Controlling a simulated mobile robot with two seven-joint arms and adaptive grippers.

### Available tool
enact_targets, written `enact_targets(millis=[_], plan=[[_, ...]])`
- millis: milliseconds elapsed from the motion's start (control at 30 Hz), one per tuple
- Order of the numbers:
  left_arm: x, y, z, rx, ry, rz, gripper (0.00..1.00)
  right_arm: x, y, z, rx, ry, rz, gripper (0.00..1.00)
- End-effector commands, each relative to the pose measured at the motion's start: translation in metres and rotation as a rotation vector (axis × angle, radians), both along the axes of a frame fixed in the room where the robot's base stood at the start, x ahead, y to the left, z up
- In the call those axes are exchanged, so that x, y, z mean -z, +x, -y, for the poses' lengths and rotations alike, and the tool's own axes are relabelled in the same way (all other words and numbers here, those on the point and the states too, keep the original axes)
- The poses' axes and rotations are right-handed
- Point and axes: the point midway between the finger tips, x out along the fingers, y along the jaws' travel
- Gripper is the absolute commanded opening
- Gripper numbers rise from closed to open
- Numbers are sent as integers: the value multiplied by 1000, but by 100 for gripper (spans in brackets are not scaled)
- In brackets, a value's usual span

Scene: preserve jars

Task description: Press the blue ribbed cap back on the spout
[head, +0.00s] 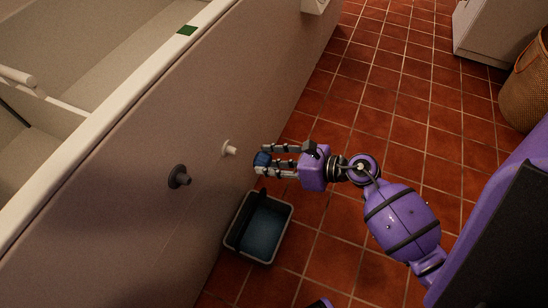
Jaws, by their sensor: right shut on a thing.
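The blue cap (262,159) is between the fingertips of my right gripper (263,161), which is shut on it. Its ribs are too small to make out. A short white spout (230,149) sticks out of the pale panel, just left of the cap. A clear gap lies between the cap and this spout in the picture. A dark round fitting with a stub (179,177) sits on the same panel, further left and lower. I cannot tell for certain which of the two the cap fits. My left gripper is not in view.
A dark bin with bluish contents (259,228) stands on the red tiled floor (375,80) below the gripper, against the panel (130,190). A green patch (187,30) lies on the pale rim above. A wicker basket (527,85) stands far right. The floor behind the gripper is clear.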

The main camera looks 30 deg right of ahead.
Motion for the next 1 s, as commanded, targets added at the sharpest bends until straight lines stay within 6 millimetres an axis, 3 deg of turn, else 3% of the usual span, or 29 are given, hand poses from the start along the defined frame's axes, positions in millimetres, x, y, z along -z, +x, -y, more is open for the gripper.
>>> enact_targets(millis=[500,1000], plan=[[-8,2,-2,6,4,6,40,-1,35,-27,-1,0,1,15],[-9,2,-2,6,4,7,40,0,38,-30,0,0,0,15]])
